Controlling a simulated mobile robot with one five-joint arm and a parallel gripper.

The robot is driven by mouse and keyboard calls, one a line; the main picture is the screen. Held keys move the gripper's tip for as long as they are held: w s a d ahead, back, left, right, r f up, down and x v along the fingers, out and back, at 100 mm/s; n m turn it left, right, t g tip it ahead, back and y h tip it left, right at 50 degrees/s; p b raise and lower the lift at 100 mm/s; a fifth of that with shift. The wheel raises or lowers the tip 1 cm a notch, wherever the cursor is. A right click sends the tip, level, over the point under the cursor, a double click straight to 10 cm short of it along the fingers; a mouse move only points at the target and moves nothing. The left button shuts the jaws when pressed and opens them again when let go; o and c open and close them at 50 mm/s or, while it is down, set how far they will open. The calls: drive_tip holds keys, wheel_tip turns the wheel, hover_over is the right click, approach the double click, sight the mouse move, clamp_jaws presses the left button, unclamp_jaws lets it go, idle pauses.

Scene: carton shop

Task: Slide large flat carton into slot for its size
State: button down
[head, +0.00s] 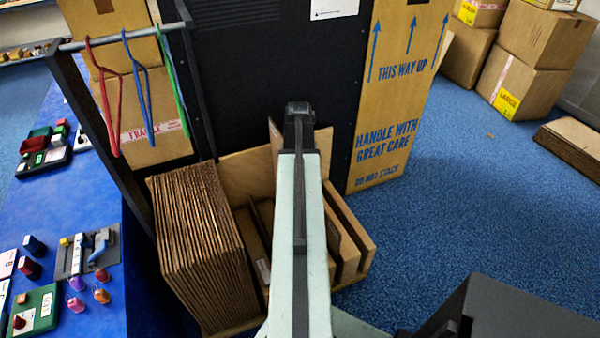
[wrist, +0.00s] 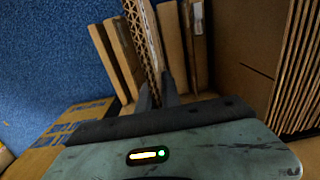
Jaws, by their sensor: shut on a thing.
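My gripper (wrist: 157,92) is shut on a flat brown carton (wrist: 143,38), whose wavy corrugated edge shows between the fingers in the wrist view. In the head view my arm hides the fingers and most of this carton; a tan part (head: 274,138) shows beside the arm's end. The slotted wooden rack (head: 345,215) stands below, with upright boards; the boards also show in the wrist view (wrist: 172,45). The held carton stands upright among or above these boards. I cannot tell how deep it sits or in which slot.
A thick stack of flat cartons (head: 200,245) stands left of the slots. A black panel (head: 240,80) and a tall printed carton (head: 395,100) stand behind. A rail with coloured hangers (head: 145,75) and a blue table (head: 75,215) are at left. Blue floor is open at right.

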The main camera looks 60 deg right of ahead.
wheel_tip(320, 180, down, 28)
drive_tip(key=b, duration=2.7)
drive_tip(key=shift+r, duration=0.2)
drive_tip(key=c, duration=1.5)
unclamp_jaws()
drive_tip(key=shift+o, duration=0.2)
drive_tip(key=shift+r, duration=0.15)
wheel_tip(320, 180, up, 8)
drive_tip(key=p, duration=0.8)
drive_tip(key=shift+f, duration=0.2)
